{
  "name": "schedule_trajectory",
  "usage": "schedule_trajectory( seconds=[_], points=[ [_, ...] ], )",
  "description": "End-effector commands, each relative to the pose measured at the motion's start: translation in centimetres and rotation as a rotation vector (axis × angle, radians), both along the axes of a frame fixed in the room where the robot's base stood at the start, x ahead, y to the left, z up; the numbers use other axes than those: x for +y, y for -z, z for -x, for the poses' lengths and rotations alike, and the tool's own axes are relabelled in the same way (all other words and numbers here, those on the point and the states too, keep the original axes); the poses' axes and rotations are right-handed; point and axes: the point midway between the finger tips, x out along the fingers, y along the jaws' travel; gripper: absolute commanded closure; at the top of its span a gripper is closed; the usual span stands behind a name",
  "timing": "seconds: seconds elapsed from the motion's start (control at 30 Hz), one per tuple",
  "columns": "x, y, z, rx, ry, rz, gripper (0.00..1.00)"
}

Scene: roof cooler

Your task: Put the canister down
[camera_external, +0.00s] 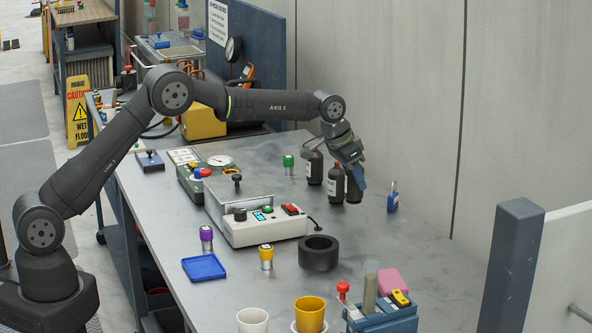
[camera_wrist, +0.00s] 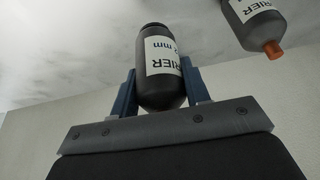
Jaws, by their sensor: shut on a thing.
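My gripper (camera_external: 357,181) is at the far right part of the grey table, pointing down. It is shut on a dark canister (camera_external: 352,191) with a white label. In the wrist view the blue fingers of my gripper (camera_wrist: 158,70) stand on both sides of the canister (camera_wrist: 160,92). Its lower end is low in the external view, near the table top; I cannot tell whether it touches. Two similar dark labelled canisters (camera_external: 335,186) and (camera_external: 314,170) stand just left of it. One with an orange cap (camera_wrist: 262,25) shows in the wrist view.
A blue tag-like object (camera_external: 393,199) stands close to the right. A green-topped piece (camera_external: 288,163) is to the left. A black ring (camera_external: 319,253) and a white control box (camera_external: 262,226) lie nearer. Bare table (camera_external: 400,245) lies in front; a wall (camera_external: 400,100) stands behind.

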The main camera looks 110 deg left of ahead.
Motion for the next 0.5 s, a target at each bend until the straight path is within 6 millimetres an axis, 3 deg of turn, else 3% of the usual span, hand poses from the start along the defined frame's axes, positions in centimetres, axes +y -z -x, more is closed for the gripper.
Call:
schedule_trajectory(
  seconds=[0.2,0.33,0.5],
  points=[
    [2.2,1.3,0.7,-0.001,0.000,-0.001,0.89],
    [2.3,2.2,0.7,0.000,0.001,0.000,0.89],
    [2.3,4.7,0.7,-0.001,0.001,0.000,0.89]
  ],
)
